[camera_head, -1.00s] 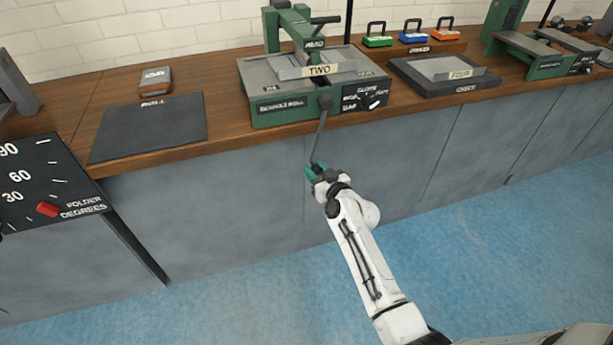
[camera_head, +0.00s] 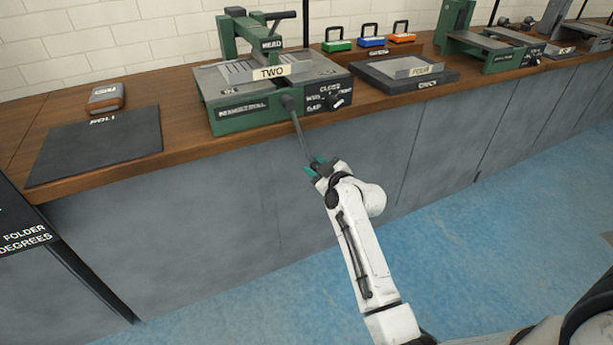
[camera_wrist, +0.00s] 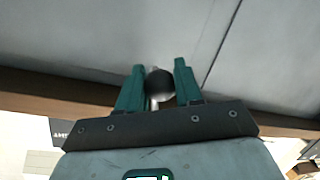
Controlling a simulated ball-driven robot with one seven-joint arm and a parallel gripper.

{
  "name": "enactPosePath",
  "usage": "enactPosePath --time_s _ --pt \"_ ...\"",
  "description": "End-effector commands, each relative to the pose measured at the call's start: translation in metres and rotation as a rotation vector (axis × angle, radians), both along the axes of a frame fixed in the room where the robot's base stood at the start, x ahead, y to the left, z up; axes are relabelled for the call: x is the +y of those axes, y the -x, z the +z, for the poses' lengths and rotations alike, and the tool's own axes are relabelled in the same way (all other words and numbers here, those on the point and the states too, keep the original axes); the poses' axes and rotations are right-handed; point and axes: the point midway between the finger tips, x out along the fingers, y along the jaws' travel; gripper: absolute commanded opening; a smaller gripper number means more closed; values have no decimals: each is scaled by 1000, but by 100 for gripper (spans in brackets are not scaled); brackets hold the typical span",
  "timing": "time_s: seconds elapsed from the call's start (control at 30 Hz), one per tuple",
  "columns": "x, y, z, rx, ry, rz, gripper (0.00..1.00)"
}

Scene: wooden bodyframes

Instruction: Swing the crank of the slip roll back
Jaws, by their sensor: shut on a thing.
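The slip roll (camera_head: 240,118) is a green machine on the bench, with a grey top and a plate marked TWO (camera_head: 268,73). Its dark crank (camera_head: 299,134) hangs from a hub on the front, below the bench top's edge, with its lower end tilted right. My gripper (camera_head: 314,166) is at that lower end. In the wrist view, a round black knob (camera_wrist: 159,84) sits between the two teal fingers, with a short pale rod under it. The gripper is shut on the crank's knob.
A dial panel marked CLOSE and GAP (camera_head: 328,97) is right of the hub. A dark mat marked ROLL (camera_head: 100,145) lies left. A tray with plate FOUR (camera_head: 412,67) and coloured locks (camera_head: 372,42) stand right. Grey cabinet fronts (camera_head: 200,225) lie behind the gripper; blue floor (camera_head: 470,260) is clear.

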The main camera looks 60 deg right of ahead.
Motion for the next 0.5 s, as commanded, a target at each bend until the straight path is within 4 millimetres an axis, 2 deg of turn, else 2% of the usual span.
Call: enactPosePath --time_s 0.07,0.5 --pt "-8 8 -5 29 28 -6 0" --pt "-42 28 14 144 215 -8 0"
